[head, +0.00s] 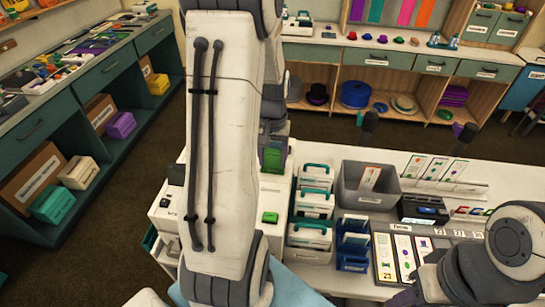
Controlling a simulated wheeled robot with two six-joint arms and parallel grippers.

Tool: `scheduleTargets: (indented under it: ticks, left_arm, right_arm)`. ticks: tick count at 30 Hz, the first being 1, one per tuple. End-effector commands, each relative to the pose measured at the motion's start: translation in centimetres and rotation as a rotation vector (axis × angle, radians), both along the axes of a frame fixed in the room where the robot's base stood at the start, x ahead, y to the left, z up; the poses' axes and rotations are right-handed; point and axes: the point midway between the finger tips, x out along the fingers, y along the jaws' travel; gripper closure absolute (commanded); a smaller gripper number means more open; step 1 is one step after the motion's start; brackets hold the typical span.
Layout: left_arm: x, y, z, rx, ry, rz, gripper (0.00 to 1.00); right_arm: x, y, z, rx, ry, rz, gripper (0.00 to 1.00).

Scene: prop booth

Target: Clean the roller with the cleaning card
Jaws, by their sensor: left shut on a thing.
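A white card printer (166,217) stands on the white counter, mostly hidden behind my left arm. A green button or tab (270,217) shows on its top. My left gripper (274,138) is beyond my forearm, over the back of the printer, and only partly visible. The roller is not visible.
Right of the printer stand white boxes with teal handles (310,205), blue card holders (353,246), a grey bin (368,185), a black device (423,209) and a card tray (415,250). Shelves line the left and back; the floor between is clear.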

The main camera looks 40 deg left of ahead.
Motion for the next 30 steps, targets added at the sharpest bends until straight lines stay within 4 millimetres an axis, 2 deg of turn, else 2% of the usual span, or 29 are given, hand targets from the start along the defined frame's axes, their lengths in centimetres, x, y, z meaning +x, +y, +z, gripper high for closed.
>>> scheduleTargets:
  ticks: [14, 15, 17, 26, 30]
  left_arm:
    - [0.0, 0.0, -1.8, -0.001, 0.001, 0.0, 0.58]
    - [0.0, 0.0, -1.7, 0.0, 0.0, 0.0, 0.27]
    - [0.0, 0.0, -1.7, -0.001, 0.001, 0.0, 0.04]
    - [0.0, 0.0, -1.6, 0.0, 0.0, 0.0, 0.03]
    - [0.1, 0.0, -0.8, 0.002, -0.003, 0.0, 0.03]
  right_arm:
    - [0.0, 0.0, -1.3, 0.0, 0.0, 0.001, 0.61]
    - [0.0, 0.0, -1.2, 0.0, 0.0, 0.001, 0.61]
    - [0.0, 0.0, -1.2, 0.0, 0.0, 0.001, 0.61]
    - [0.0, 0.0, -1.2, 0.0, 0.0, 0.001, 0.61]
    - [0.0, 0.0, -1.3, 0.0, 0.0, 0.001, 0.61]
